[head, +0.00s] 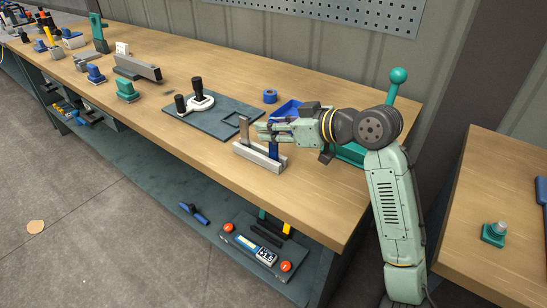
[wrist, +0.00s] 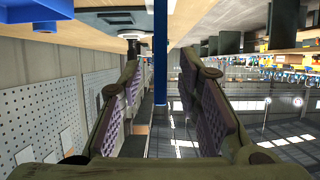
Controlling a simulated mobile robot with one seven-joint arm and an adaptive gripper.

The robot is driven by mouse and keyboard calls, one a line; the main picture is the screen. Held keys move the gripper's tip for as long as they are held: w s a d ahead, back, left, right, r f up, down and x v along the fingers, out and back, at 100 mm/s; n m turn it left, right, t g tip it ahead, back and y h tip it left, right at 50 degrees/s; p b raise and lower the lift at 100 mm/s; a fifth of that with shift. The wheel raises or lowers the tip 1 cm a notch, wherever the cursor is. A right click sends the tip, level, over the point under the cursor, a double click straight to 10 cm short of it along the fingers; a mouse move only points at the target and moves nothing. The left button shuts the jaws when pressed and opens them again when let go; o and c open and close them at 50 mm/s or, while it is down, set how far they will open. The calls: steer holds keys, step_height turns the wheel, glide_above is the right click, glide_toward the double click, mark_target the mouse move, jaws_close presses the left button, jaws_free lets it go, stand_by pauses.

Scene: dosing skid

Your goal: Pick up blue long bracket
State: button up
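The blue long bracket (head: 273,152) shows in the head view as a short blue upright piece at the right end of a grey metal holder (head: 256,157). In the wrist view the blue bracket (wrist: 160,50) is a narrow upright bar between my fingers. My gripper (head: 264,130) reaches in from the right, just above the holder, and hides the bracket's upper part. In the wrist view my gripper (wrist: 160,65) is open, its purple-padded fingers on either side of the bar, with a visible gap on both sides.
A dark plate (head: 215,115) with a white and black fixture (head: 200,100) lies left of the holder. A blue bin (head: 287,109) and a blue ring (head: 270,96) are behind my gripper. A lower shelf holds a device with red knobs (head: 257,252).

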jaws_close()
stand_by(0.7)
